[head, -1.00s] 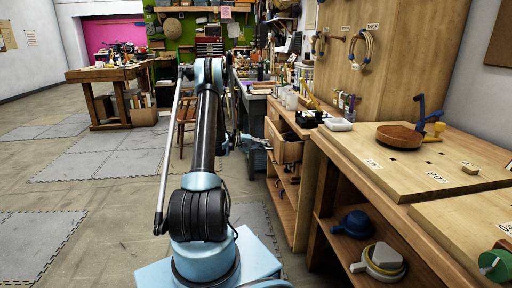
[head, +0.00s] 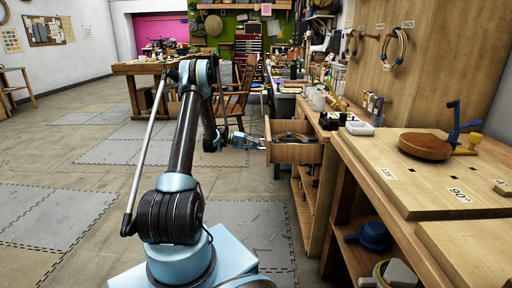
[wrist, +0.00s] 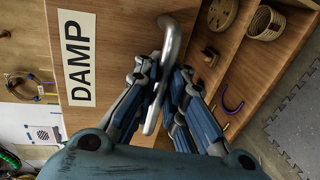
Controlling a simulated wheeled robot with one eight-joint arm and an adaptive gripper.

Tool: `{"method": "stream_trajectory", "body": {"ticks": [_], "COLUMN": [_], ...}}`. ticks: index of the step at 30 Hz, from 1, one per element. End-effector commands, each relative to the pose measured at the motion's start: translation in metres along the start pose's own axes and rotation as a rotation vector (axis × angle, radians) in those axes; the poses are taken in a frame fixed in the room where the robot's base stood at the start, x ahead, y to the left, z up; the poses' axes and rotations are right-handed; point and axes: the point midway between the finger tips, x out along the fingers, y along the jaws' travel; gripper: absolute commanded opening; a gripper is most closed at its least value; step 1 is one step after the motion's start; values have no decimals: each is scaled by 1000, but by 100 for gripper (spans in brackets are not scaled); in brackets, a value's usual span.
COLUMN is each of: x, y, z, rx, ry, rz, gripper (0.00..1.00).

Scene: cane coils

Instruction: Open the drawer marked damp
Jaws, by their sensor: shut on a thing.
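The drawer marked damp shows in the head view (head: 297,154), standing well out from its cabinet, with its inside visible and a dark coil (head: 292,137) in it. In the wrist view the drawer front (wrist: 122,22) fills the upper middle, with a white DAMP label (wrist: 79,59) turned on its side. A curved metal handle (wrist: 172,42) is fixed to that front. My gripper (wrist: 158,92) is shut on the handle, with fingers on both sides of it. In the head view my gripper (head: 254,142) is small, at the left end of the drawer.
The cabinet's open shelves (head: 308,190) lie below the drawer; woven baskets (wrist: 268,22) show there in the wrist view. A workbench (head: 415,180) with a round brown block (head: 425,146) stands at right. A chair (head: 233,98) stands behind my arm. Floor at left is clear.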

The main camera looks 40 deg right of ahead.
Motion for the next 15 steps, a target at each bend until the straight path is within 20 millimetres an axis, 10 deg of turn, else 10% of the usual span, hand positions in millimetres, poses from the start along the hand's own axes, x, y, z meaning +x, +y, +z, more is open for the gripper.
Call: {"method": "stream_trajectory", "body": {"ticks": [11, 15], "x": [3, 4], "y": [0, 0], "z": [2, 2], "rx": [1, 1], "ry": [-7, -8], "rz": [-1, -1], "gripper": [0, 31]}}
